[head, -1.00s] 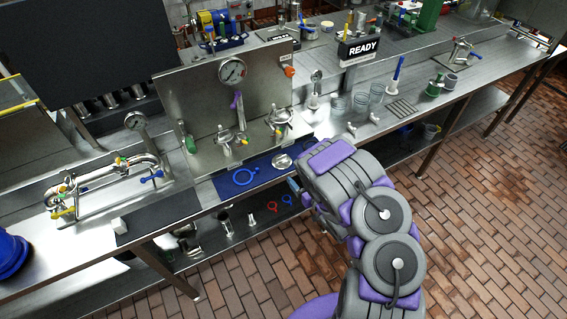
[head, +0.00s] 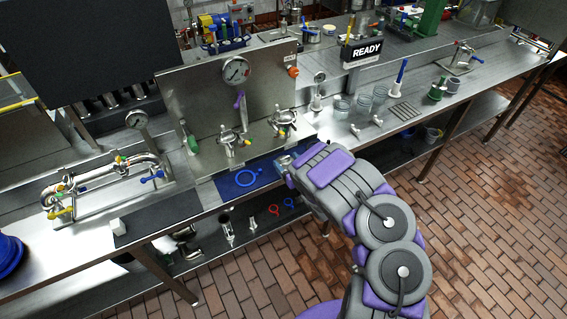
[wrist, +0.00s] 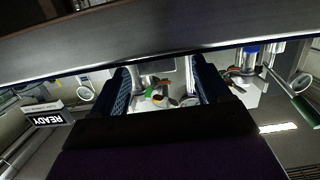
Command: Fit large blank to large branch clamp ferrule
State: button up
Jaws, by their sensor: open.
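My gripper (head: 285,163) is over the right end of the blue mat (head: 222,190), in front of the steel panel. In the wrist view its two blue fingers (wrist: 163,92) stand apart, with no held object visible between them. The round silver blank is not visible now; the gripper covers its earlier spot on the mat. Two branch ferrules with clamps stick out from the panel, a left one (head: 229,138) and a right one (head: 284,121). I cannot tell which is the large one. Clamp parts (wrist: 157,96) show between the fingers in the wrist view.
A blue ring (head: 247,177) lies on the mat. A pressure gauge (head: 236,71) is on the panel above the clamps. A pipe assembly (head: 105,180) stands at left. Clear jars (head: 362,104) and a READY sign (head: 362,51) are to the right. A lower shelf holds loose parts.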

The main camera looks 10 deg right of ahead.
aim_at(286, 159)
jog(key=shift+w+a+f, duration=0.1)
jog(key=shift+w+f, duration=0.05)
jog(key=shift+w, duration=0.2)
jog(key=shift+d+b+x, duration=0.2)
jog(key=shift+b+x, duration=0.15)
jog(key=shift+x, duration=0.55)
jog(key=shift+d+b+x, duration=0.2)
jog(key=shift+b+x, duration=0.15)
jog(key=shift+x, duration=0.55)
jog(key=shift+w+a, duration=0.1)
jog(key=shift+a, duration=0.3)
jog(key=c, duration=1.2)
